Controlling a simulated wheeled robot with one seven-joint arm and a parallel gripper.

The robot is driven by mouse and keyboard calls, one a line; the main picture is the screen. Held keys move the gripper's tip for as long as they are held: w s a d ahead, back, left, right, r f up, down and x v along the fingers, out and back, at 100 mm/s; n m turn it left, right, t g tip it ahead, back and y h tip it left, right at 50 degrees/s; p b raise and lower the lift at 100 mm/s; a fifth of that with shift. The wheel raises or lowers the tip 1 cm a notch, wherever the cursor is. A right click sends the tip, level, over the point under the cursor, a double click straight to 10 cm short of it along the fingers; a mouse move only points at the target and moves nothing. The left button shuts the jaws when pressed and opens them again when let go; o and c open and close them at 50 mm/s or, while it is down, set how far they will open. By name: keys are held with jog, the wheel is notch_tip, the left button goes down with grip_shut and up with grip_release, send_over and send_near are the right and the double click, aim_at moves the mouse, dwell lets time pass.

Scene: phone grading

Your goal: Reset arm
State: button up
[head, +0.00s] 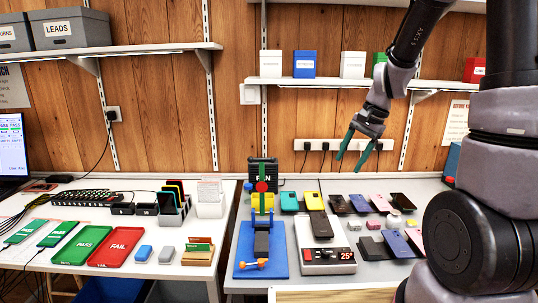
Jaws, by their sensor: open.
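My gripper (357,153) hangs from my arm in the upper right of the head view. Its two green fingers are spread apart with nothing between them. It is in the air in front of the wooden wall, above the back of the right-hand table (345,185). It appears clear of the phones on that table. My arm's links fill the right side of the view.
Several phones (394,243) lie on the right-hand table beside a scale (324,257) and a blue stand (262,262). The left table holds a green tray (83,244) and a red tray (118,246). Shelves with boxes (352,65) line the wall near my arm.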

jog(key=s+d+r+n+t+h, duration=0.1)
jog(key=s+r+n+t, duration=0.4)
jog(key=s+r, duration=1)
notch_tip(320, 180, up, 4)
jog(key=shift+s+d+f+t, duration=0.2)
jog(key=shift+s+d+t, duration=0.1)
jog(key=shift+s+t, duration=0.1)
